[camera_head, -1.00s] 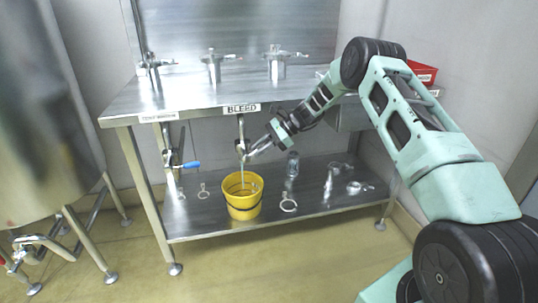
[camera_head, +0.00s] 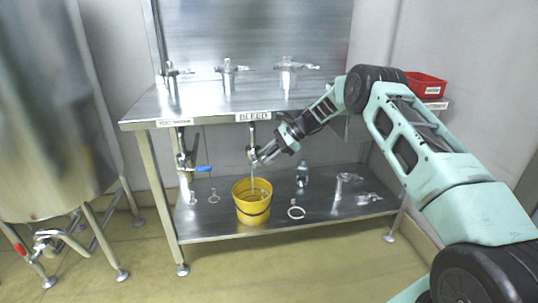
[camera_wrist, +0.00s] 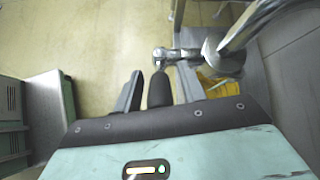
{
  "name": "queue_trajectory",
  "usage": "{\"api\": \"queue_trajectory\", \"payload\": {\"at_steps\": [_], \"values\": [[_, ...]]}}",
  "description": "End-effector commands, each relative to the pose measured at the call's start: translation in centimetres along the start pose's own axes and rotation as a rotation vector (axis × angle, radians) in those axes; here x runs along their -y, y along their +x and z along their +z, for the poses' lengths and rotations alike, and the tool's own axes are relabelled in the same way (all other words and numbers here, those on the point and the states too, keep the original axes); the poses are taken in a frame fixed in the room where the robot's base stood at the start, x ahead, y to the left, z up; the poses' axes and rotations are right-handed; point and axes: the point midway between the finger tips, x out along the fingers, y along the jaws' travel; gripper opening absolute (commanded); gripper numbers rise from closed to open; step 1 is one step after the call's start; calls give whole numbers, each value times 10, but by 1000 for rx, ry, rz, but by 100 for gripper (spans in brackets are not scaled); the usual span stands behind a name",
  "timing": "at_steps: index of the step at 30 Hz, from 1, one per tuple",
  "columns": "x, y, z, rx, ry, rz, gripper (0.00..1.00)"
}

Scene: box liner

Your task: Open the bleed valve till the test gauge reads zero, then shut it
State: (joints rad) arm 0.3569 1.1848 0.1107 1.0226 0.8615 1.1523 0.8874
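The bleed valve (camera_head: 252,153) hangs under the table edge below the BLEED label (camera_head: 253,117). In the wrist view its metal body (camera_wrist: 172,54) carries a black handle (camera_wrist: 160,90). My gripper (camera_head: 262,157) is at the valve. In the wrist view my gripper (camera_wrist: 160,88) has one finger on each side of the handle, with narrow gaps showing, so it looks open around it. A thin pale line, perhaps liquid, runs from the valve down into the yellow bucket (camera_head: 246,213). The bucket also partly shows in the wrist view (camera_wrist: 217,88). No gauge dial is readable.
A blue-handled valve (camera_head: 202,169) hangs left of the bleed valve. Metal fittings stand on the steel table (camera_head: 205,103). A clamp ring (camera_head: 296,213) and other fittings lie on the lower shelf. A steel tank (camera_head: 45,130) stands left, a red bin (camera_head: 427,85) at right.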

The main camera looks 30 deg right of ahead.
Motion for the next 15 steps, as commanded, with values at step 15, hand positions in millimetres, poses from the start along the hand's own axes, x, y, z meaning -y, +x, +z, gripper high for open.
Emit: {"api": "queue_trajectory", "payload": {"at_steps": [15], "values": [[-1,-22,-8,1,2,-2,41]]}}
